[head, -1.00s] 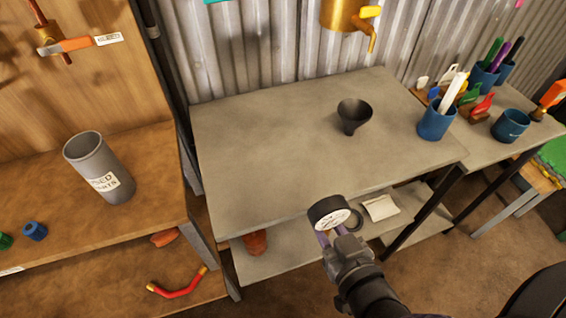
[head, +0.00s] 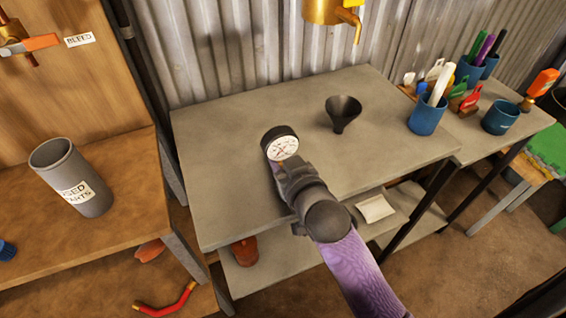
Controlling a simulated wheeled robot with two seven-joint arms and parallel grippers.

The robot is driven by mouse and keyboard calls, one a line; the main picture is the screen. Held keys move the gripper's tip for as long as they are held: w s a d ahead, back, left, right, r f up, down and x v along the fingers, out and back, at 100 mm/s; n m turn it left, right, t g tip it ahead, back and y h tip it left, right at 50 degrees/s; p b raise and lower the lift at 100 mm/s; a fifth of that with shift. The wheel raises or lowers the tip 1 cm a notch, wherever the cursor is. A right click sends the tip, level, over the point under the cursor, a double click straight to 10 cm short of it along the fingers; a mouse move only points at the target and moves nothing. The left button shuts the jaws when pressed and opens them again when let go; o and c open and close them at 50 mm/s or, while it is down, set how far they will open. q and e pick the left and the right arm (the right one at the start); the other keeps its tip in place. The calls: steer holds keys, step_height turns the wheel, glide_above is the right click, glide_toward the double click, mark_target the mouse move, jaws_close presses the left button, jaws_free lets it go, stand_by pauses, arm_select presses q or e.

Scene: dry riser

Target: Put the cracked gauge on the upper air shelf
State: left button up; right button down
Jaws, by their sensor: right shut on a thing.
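The gauge (head: 283,146) is round with a black rim and a white dial face turned up toward me; I cannot make out a crack at this size. My right gripper (head: 284,164) is shut on it and holds it over the grey upper shelf (head: 215,140), left of the middle. I cannot tell whether the gauge touches the surface. The wrist hides part of the shelf's front edge. My left gripper is not in view.
A black funnel (head: 343,112) stands on the shelf, right of the gauge. A blue cup (head: 427,116) with white sticks is at the right. A brass vessel (head: 328,10) hangs above the back. A grey parts tube (head: 72,178) stands on the wooden bench at left.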

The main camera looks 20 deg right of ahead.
steer(key=c, duration=0.9)
jaws_free()
steer(key=shift+f, duration=0.1)
steer(key=o, duration=0.5)
steer(key=shift+c, duration=0.2)
